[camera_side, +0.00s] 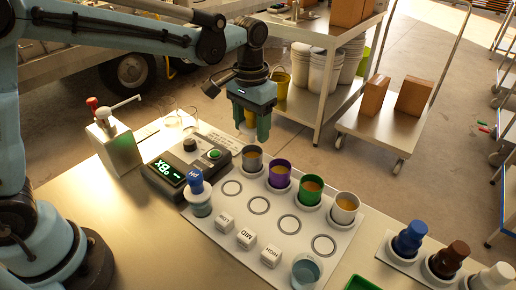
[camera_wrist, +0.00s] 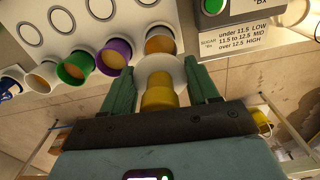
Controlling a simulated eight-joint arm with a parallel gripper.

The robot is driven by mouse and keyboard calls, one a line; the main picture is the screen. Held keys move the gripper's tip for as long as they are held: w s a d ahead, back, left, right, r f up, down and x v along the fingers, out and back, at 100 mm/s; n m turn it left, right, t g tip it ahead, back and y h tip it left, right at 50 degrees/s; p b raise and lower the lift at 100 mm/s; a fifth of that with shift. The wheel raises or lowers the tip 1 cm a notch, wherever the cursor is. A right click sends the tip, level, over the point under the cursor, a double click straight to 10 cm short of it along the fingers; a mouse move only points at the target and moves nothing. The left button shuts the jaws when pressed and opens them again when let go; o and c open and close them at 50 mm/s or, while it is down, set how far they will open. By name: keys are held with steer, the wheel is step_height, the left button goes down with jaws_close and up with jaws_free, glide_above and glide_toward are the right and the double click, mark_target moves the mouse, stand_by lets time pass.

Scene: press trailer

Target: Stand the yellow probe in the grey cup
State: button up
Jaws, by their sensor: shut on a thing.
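My gripper (camera_side: 249,132) is shut on the yellow probe, which has a pale end in the side view (camera_side: 248,127). In the wrist view the yellow probe (camera_wrist: 158,93) sits between the two green fingers, its pale end pointing toward the grey cup. The grey cup (camera_side: 252,163) stands upright at the left end of a row of cups, with tan contents. In the wrist view the grey cup (camera_wrist: 160,31) is just beyond the probe. The probe appears above the cup and outside it; the exact gap cannot be told.
Purple (camera_side: 279,178), green (camera_side: 310,193) and white (camera_side: 344,210) cups continue the row on a white board (camera_side: 220,228). A meter (camera_side: 184,172) stands close left of the grey cup. A blue-topped piece (camera_side: 196,182) stands in a jar nearby. Capped pieces (camera_side: 446,262) stand at lower right.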

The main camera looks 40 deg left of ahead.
mark_target(252, 142)
steer(key=shift+f, duration=2.85)
steer(key=shift+f, duration=0.55)
steer(key=o, duration=0.8)
steer(key=shift+r, duration=5.45)
steer(key=shift+r, duration=4.55)
